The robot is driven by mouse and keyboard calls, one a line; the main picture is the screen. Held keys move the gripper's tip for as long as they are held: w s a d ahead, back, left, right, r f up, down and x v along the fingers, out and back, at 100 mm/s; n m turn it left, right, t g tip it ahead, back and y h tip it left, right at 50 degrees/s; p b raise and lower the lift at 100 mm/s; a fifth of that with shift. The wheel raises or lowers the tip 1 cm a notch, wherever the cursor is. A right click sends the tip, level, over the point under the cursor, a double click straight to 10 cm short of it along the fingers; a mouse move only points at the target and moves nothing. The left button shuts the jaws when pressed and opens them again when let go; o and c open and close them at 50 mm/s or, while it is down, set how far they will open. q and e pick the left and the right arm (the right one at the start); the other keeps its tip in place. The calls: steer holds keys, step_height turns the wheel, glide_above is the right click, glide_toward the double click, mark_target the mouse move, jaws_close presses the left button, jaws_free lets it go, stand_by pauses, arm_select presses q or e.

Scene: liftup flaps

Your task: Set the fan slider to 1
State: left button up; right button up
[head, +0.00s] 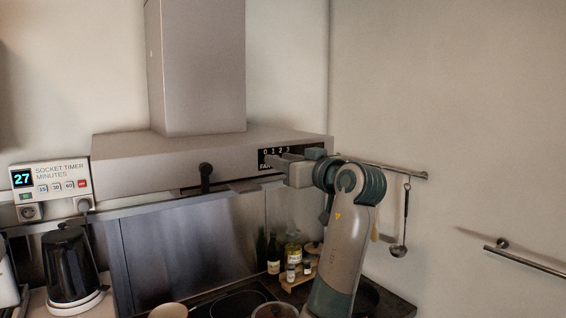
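The fan panel (264,153) is a black strip at the right end of the grey range hood's (130,165) front face. It carries the white marks 0 1 2 3 and the word FAN, partly covered. The slider knob cannot be made out; my gripper hides the lower middle of the panel. Contact with the slider cannot be told, nor whether the fingers are apart. My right gripper is out of view.
A wall rail (405,172) with a ladle (399,250) is right of my arm. Bottles (273,253) stand below by the hob. A socket timer (50,182) and black kettle (70,265) are at left.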

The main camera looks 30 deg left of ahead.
arm_select(q)
steer(key=shift+d, duration=0.15)
steer(key=b+v, duration=0.8)
steer(key=v, duration=0.9)
steer(key=shift+b, duration=0.4)
